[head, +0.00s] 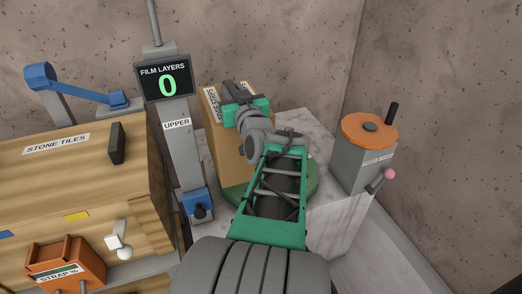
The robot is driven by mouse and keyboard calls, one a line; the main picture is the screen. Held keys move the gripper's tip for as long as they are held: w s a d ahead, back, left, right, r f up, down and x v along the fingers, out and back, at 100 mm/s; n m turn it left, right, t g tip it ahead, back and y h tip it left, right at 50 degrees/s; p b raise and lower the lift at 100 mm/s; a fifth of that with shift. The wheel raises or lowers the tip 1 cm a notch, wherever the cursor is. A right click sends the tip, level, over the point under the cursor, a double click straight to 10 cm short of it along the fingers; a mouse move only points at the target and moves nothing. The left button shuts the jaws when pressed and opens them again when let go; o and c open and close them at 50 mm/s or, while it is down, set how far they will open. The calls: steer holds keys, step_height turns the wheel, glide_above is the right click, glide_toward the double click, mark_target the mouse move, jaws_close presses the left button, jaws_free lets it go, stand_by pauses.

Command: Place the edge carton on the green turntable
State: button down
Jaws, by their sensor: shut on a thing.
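The edge carton (215,134) is a tall brown cardboard box with a white printed label, seen in the head view behind my arm. It stands upright at or over the green turntable (229,194), a round disc on a pale stone slab. My gripper (240,92) is at the carton's top edge and shut on it. My wrist and forearm hide the carton's right side and much of the turntable. I cannot tell whether the carton's base touches the disc.
A grey post (177,140) with a "FILM LAYERS 0" display (164,79) stands close left of the carton. A grey drum with an orange top (369,130) and handles stands right. A wooden crate marked "STONE TILES" (80,150) and a strap holder (64,265) are left.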

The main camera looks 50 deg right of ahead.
steer(key=s+d+f+b, duration=0.2)
steer(key=d+f, duration=1)
steer(key=d, duration=0.1)
steer(key=shift+d+f+b, duration=0.25)
steer(key=shift+d+b, duration=0.1)
steer(key=shift+b, duration=0.05)
steer(key=shift+f, duration=0.2)
steer(key=c, duration=1.6)
jaws_free()
steer(key=shift+f, duration=0.2)
steer(key=o, duration=0.5)
steer(key=shift+r, duration=0.1)
steer(key=shift+c, duration=0.2)
